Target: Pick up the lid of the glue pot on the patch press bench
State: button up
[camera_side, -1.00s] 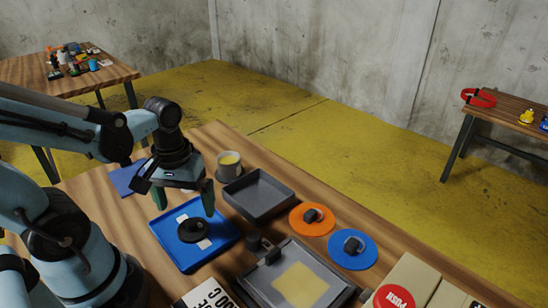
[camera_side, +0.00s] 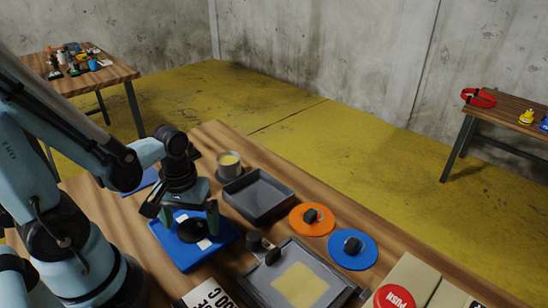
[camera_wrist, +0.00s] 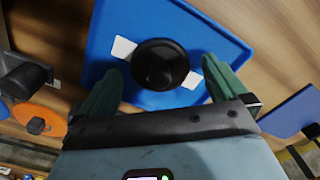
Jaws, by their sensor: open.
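The black round lid (camera_side: 191,232) with a raised knob lies on a blue tray (camera_side: 182,258), over white marks. It also shows in the wrist view (camera_wrist: 162,66). A light grey pot with yellow contents (camera_side: 229,170), apparently the glue pot, stands uncovered behind the tray. My gripper (camera_side: 189,220) is open just above the lid, its green fingers on either side. In the wrist view my gripper (camera_wrist: 160,76) has the lid between its fingers, with a gap on each side. Whether the fingertips have reached the lid's height is hard to tell.
A grey empty tray (camera_side: 258,196) stands right of the lid. Beyond are an orange disc (camera_side: 298,227), a blue disc (camera_side: 337,258) and the patch press (camera_side: 265,292) with a yellow patch. A box with a red PUSH button (camera_side: 394,298) is at the front right.

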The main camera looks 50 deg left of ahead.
jog(key=shift+c, duration=0.5)
jog(key=c, duration=0.9)
jog(key=shift+r, duration=0.2)
